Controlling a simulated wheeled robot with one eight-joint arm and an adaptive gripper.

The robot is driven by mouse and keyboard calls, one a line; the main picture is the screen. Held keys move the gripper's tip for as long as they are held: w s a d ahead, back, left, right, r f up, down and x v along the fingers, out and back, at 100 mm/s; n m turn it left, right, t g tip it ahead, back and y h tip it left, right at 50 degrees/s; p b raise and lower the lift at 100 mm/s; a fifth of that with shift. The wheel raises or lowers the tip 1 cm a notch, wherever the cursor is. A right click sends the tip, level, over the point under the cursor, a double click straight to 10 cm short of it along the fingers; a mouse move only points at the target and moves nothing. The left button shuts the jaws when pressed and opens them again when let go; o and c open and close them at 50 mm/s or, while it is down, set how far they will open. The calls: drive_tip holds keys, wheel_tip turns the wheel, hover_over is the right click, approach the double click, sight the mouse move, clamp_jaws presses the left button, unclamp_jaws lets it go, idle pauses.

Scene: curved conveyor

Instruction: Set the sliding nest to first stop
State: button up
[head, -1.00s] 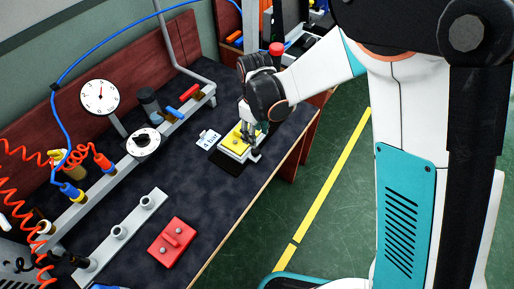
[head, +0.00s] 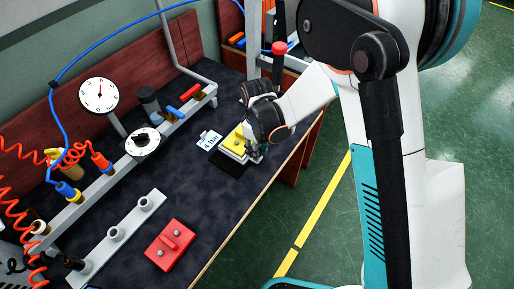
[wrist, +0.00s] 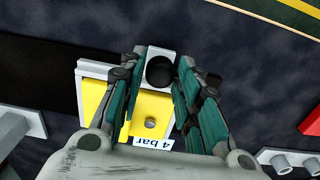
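The sliding nest is a light block with a yellow top (head: 236,139) near the right edge of the dark bench, by a short black strip (head: 229,165). In the wrist view the yellow top (wrist: 156,106) carries a small round stud, and a black ball knob (wrist: 160,71) sits at its far end. My gripper (wrist: 161,55) is over the knob, with one teal finger on each side. The fingers stand apart, and narrow gaps seem to show beside the knob; contact is not clear. In the head view my gripper (head: 254,152) is partly hidden by its own wrist.
A "4 bar" card (head: 209,141) lies beside the nest. A red block with a handle (head: 170,245) and a grey rail with pegs (head: 115,234) are nearer. Gauges and a dial (head: 142,142) stand along the back. The bench between is clear.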

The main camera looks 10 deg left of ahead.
clamp_jaws()
drive_tip(key=shift+w, duration=0.1)
drive_tip(key=w+d, duration=0.2)
drive_tip(key=w, duration=0.3)
drive_tip(key=w+d, duration=0.2)
drive_tip(key=w, duration=0.4)
drive_tip(key=w+d, duration=0.3)
drive_tip(key=w, duration=0.3)
drive_tip(key=shift+b, duration=0.35)
drive_tip(key=o, duration=0.6)
unclamp_jaws()
drive_tip(key=shift+o, duration=0.2)
drive_tip(key=shift+r, duration=0.1)
